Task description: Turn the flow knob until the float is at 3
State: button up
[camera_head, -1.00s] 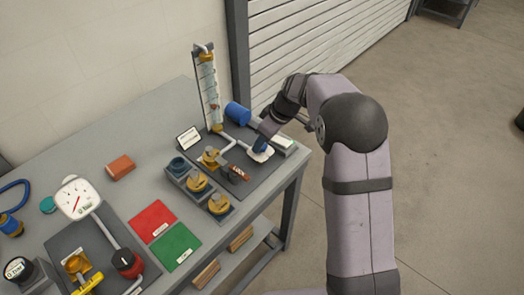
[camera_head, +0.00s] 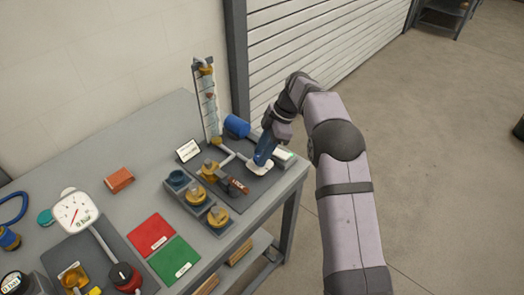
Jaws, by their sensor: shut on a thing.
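The flow meter (camera_head: 207,112) is a clear upright tube with scale marks at the back of the bench. A small reddish float (camera_head: 210,96) shows in its upper half; the scale numbers are too small to read. My gripper (camera_head: 261,163) points down with its blue fingers shut on the flow knob, on the right of the dark panel. The fingers hide the knob; a white plate (camera_head: 260,170) shows around its base. A pipe joins the tube's foot to the knob area.
Red (camera_head: 151,232) and green (camera_head: 174,260) mats lie nearer.

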dwell(0.3)
jog(key=o, duration=1)
jog(key=shift+b+v, duration=0.4)
jog(key=shift+v, duration=3.25)
